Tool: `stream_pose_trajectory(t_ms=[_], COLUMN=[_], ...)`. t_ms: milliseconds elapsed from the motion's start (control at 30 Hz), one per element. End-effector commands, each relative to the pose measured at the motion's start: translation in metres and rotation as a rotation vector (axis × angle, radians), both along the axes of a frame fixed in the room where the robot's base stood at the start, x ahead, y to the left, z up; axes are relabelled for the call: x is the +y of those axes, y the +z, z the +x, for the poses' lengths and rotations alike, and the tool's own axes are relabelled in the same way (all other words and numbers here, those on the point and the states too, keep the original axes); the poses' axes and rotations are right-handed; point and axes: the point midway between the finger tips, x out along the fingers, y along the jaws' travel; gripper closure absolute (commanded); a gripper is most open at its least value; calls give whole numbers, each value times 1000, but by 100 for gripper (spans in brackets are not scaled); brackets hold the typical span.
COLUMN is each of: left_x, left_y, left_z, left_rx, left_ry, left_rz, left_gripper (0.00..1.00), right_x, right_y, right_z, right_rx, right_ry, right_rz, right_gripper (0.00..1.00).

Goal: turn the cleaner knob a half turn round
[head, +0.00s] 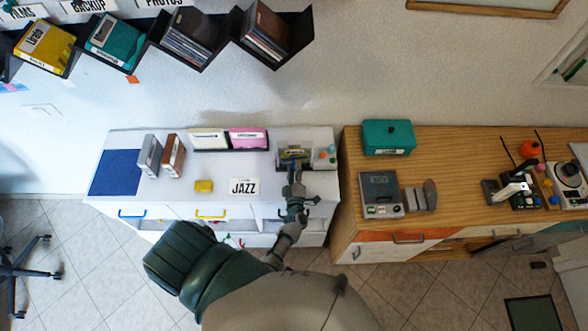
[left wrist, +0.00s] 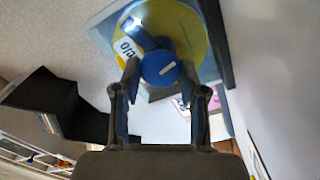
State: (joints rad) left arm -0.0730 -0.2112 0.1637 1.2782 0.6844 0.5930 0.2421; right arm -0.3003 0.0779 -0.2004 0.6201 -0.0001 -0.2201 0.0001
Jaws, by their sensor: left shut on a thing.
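The cleaner (head: 309,163) is a small grey unit at the right end of the white cabinet top, partly hidden by my arm. A yellow disc (left wrist: 190,32) with a white label lies behind the knob. My left gripper (head: 293,172) reaches over the cabinet's front to the cleaner. In the left wrist view the left gripper (left wrist: 160,76) has its fingers on either side of the knob, shut on it. My right gripper is not in view.
A wooden cabinet (head: 347,200) adjoins at right. Disc shelves (head: 150,62) hang above.

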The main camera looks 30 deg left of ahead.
Motion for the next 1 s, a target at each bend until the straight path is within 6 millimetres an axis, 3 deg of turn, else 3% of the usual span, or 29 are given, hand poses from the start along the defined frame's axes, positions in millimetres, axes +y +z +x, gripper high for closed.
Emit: stream_pose_trajectory(t_ms=[33, 833, 867, 933, 1000], left_x=[-5, -4, -4, -4, -3], left_y=[-9, -9, -9, -9, -8], left_z=[-4, -4, -4, -4, -3], left_rx=[31, 92, 92, 92, 89], left_ry=[-8, -9, -9, -8, -6], left_rz=[8, 109, 109, 109, 110], left_gripper=[93, 93, 55, 38, 33], right_x=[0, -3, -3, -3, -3], right_y=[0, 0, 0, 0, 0], right_z=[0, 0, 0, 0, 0], right_rx=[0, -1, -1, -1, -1], right_ry=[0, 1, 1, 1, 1], right_rz=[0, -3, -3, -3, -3], right_gripper=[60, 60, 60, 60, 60])
